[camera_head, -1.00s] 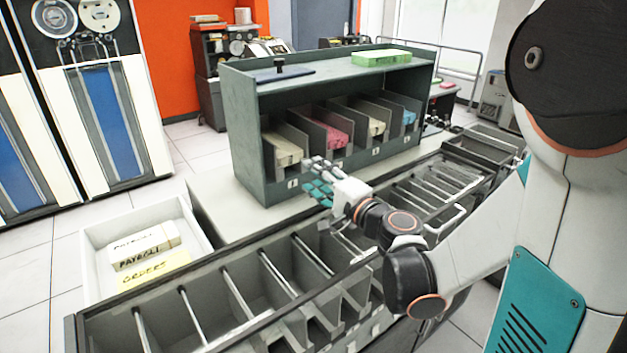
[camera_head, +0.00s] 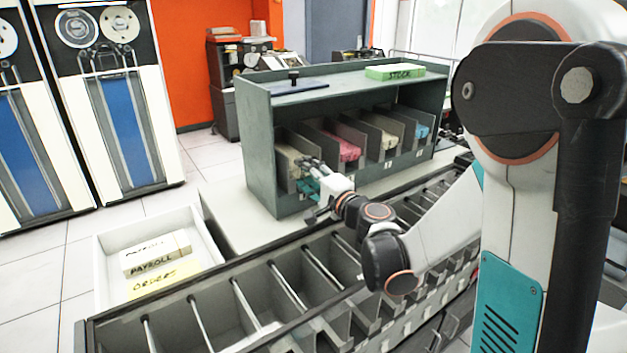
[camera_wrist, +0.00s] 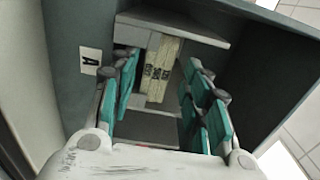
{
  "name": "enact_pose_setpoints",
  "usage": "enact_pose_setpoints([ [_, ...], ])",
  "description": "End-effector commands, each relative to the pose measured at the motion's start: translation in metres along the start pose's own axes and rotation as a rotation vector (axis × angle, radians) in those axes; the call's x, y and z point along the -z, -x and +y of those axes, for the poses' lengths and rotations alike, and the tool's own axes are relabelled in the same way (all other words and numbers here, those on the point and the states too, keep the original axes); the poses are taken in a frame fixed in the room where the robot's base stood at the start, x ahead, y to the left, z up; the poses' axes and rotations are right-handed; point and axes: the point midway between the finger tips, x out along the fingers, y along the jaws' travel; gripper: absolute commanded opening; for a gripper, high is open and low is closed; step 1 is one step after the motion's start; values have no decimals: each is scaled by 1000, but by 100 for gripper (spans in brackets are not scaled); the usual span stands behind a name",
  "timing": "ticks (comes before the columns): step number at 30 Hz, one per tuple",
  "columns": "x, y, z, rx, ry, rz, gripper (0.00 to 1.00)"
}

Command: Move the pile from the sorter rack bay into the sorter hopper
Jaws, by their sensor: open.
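The dark green sorter rack (camera_head: 259,140) stands on a pale counter and has several bays. A cream card pile (camera_head: 287,160) lies in its leftmost bay; in the wrist view the pile (camera_wrist: 163,62) shows dark marks on its end. My gripper (camera_head: 308,178) is at the mouth of this bay. In the wrist view my gripper's teal fingers (camera_wrist: 160,88) are open, with the pile seen between and beyond them, not visibly touched. The sorter (camera_head: 270,290) runs along the front with open pockets; I cannot pick out its hopper, and my arm covers part of it.
Pink (camera_head: 345,146), cream and blue piles lie in the other bays, separated by grey dividers. A green STOCK box (camera_head: 393,71) sits on the rack's top. A white tray (camera_head: 108,248) with labelled card blocks is at the left. Tape cabinets stand behind.

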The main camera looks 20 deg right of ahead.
Motion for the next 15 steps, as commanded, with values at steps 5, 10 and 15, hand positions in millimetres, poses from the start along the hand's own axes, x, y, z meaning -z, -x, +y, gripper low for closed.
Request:
enact_pose_setpoints([
  [5,0,-17,0,0,0,0,43],
  [10,0,-32,0,0,0,-1,43],
  [15,0,-43,0,0,0,0,43],
])
